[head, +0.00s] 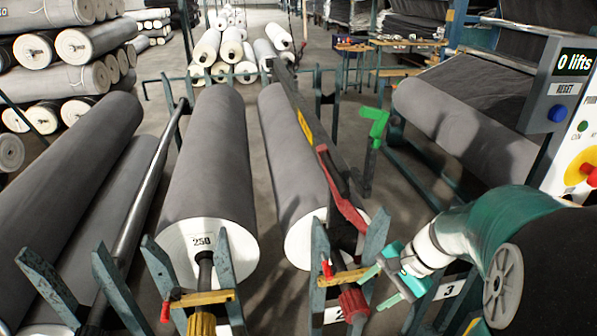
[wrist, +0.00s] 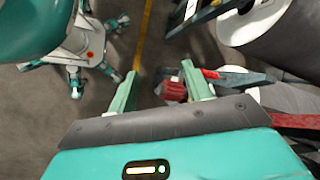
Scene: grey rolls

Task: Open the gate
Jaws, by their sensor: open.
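A yellow bar (head: 342,277) lies across the cradle posts in front of the middle grey roll (head: 283,140), with a small red handle (head: 327,268) upright at its left end. A similar yellow bar (head: 203,298) crosses in front of the roll marked 250 (head: 212,140). I cannot tell from the pictures which part is the gate. My gripper (head: 366,287) is open and empty, just right of the middle roll's cradle. In the wrist view, a red ribbed knob (wrist: 172,91) shows beyond and between the fingers (wrist: 160,72), apparently not gripped.
A long dark beam with a red handle (head: 343,195) reaches over the middle roll. A green handle (head: 376,127) stands to its right. A control panel (head: 575,110) reading "0 lifts" is at the right edge. Blue-grey cradle posts (head: 375,240) stand close to my gripper.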

